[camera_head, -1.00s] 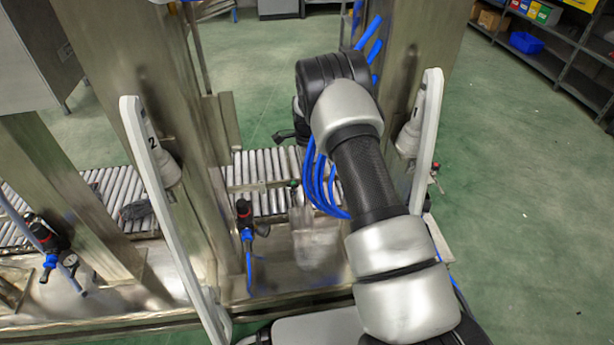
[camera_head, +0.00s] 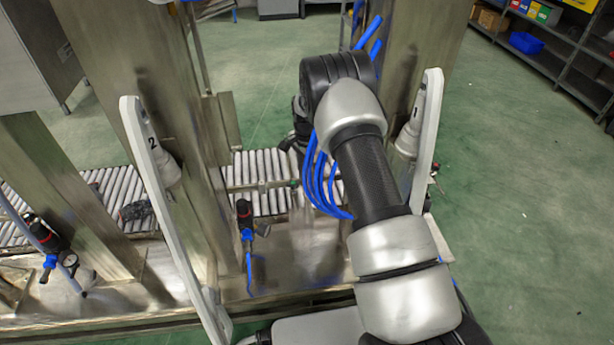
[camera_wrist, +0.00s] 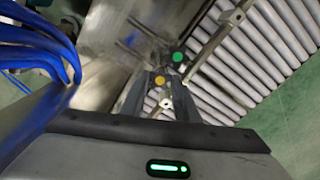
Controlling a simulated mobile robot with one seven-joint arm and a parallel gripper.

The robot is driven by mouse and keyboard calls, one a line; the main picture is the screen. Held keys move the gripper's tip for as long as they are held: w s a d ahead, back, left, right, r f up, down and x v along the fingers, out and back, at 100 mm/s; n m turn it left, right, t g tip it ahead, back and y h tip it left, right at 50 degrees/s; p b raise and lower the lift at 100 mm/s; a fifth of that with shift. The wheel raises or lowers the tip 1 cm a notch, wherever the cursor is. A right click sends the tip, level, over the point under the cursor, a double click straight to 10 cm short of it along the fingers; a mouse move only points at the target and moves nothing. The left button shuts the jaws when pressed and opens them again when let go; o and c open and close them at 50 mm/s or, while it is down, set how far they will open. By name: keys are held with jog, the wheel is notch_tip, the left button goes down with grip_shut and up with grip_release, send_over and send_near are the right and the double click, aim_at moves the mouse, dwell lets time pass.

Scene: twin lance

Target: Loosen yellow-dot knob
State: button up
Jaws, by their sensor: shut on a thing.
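In the wrist view, the yellow-dot knob (camera_wrist: 160,80) sits between the dark fingertips of my gripper (camera_wrist: 160,92), which is shut on it. Its yellow face shows between the fingers, and its sides are largely covered. A green-dot knob (camera_wrist: 178,57) is just beyond it, up and to the right, apart from the fingers. In the head view, the green-dot knob (camera_head: 294,183) shows on a rail above the rollers. There my arm hides the yellow-dot knob, and I cannot make out the fingertips.
A roller conveyor (camera_head: 262,165) runs behind the knobs, between metal posts. White bracket arms marked 2 (camera_head: 150,150) and 1 (camera_head: 428,130) stand left and right. A black-and-red valve (camera_head: 244,212) with a blue hose stands front left. Blue hoses (camera_wrist: 40,45) hang close to my wrist.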

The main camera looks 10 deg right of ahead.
jog(key=shift+n, duration=1.1)
jog(key=o, duration=1)
jog(key=shift+o, duration=0.2)
notch_tip(320, 180, up, 18)
jog(key=p, duration=0.4)
jog(key=shift+f, duration=0.25)
